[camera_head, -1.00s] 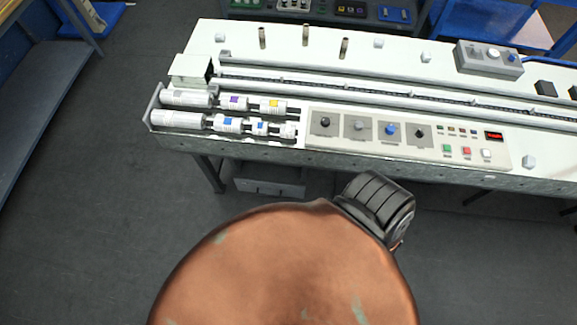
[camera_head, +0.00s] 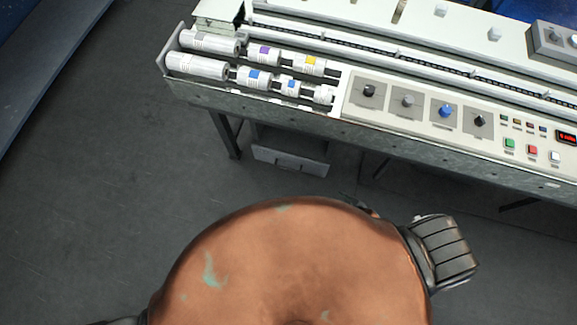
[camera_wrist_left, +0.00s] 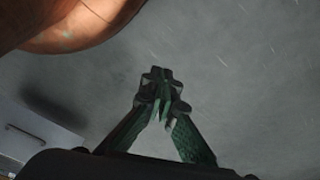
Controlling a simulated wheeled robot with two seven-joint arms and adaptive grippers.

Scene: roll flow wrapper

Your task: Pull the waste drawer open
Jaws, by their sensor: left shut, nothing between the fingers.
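The waste drawer (camera_head: 290,158) is a low grey unit under the left part of the machine, near the floor. Its front has a small handle in the middle and looks closed. In the left wrist view a grey panel at lower left, likely the drawer front (camera_wrist_left: 42,142), is partly cut off. My left gripper (camera_wrist_left: 163,88) is shut and empty over bare floor, to the right of that panel and apart from it. The head view does not clearly show it. A dark ribbed part of my right arm (camera_head: 447,250) shows beside my copper body; its fingertips cannot be made out.
The flow wrapper (camera_head: 330,132) overhangs the drawer, with film rolls (camera_head: 197,66) and a knob panel (camera_head: 408,101) on top. A table leg (camera_head: 226,135) stands just left of the drawer. The floor (camera_head: 120,200) in front is clear. A blue-edged shelf (camera_head: 50,80) is at far left.

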